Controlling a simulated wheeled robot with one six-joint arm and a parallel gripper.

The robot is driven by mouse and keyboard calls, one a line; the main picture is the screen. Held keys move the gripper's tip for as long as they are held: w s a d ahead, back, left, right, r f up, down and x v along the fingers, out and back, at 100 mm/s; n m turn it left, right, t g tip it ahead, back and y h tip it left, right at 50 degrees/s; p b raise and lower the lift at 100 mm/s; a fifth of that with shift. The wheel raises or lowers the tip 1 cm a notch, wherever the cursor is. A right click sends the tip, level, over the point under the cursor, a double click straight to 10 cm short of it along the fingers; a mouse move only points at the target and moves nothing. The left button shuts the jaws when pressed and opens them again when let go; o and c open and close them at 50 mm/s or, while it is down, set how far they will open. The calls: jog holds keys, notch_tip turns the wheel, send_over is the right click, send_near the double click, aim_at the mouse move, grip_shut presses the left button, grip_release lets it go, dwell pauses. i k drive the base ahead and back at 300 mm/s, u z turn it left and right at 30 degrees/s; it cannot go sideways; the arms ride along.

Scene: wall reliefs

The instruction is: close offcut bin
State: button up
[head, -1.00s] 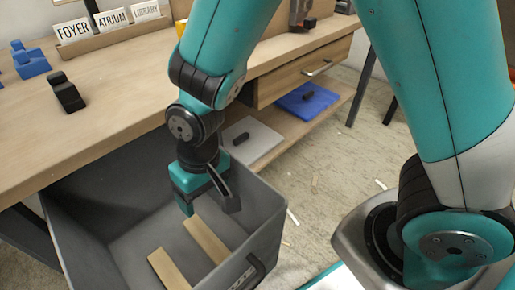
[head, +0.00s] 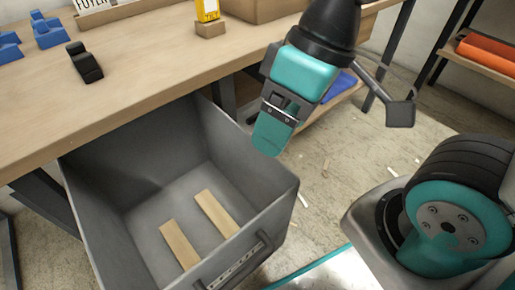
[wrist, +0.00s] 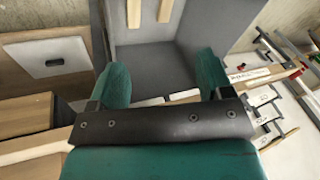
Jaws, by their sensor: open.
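The offcut bin (head: 120,165) is a deep grey box standing open, pulled out from the workbench front. Two wooden strips (head: 180,245) lie on its floor. I cannot tell whether a finger touches the rim.
The wooden workbench (head: 130,95) runs above and behind the bin, with a black block (head: 85,62) and blue blocks (head: 46,32) on top. A shelf with an orange roll (head: 487,52) stands at the far right. Floor right of the bin is mostly clear, with small scraps.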

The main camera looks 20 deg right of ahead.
aim_at(121, 185)
jog(key=u, duration=0.25)
jog(key=k, duration=1.05)
jog(key=u, duration=0.3)
